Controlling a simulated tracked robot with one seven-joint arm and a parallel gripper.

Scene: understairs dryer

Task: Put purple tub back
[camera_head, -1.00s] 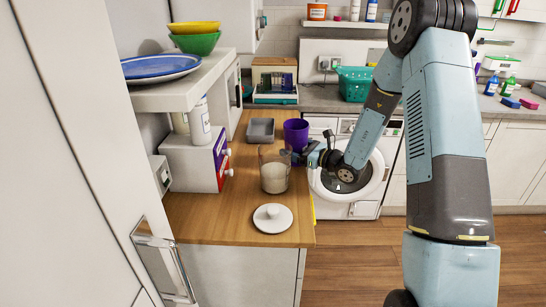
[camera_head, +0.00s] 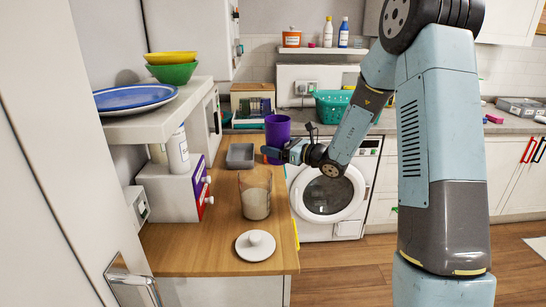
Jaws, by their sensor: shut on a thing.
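The purple tub (camera_head: 278,130) is upright at the right edge of the wooden counter, near its far end. My gripper (camera_head: 272,152) reaches it from the right, at its lower part, and is shut on it. The fingers are small and partly hidden against the tub. I cannot tell for sure whether the tub's base touches the counter.
A glass jar (camera_head: 255,198) with pale contents stands on the wooden counter (camera_head: 190,248), in front of the tub. A white lid (camera_head: 255,245) lies nearer. A grey tray (camera_head: 240,155) sits left of the tub. Small drawers (camera_head: 200,185) stand at the left. A washing machine (camera_head: 328,195) is behind my arm.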

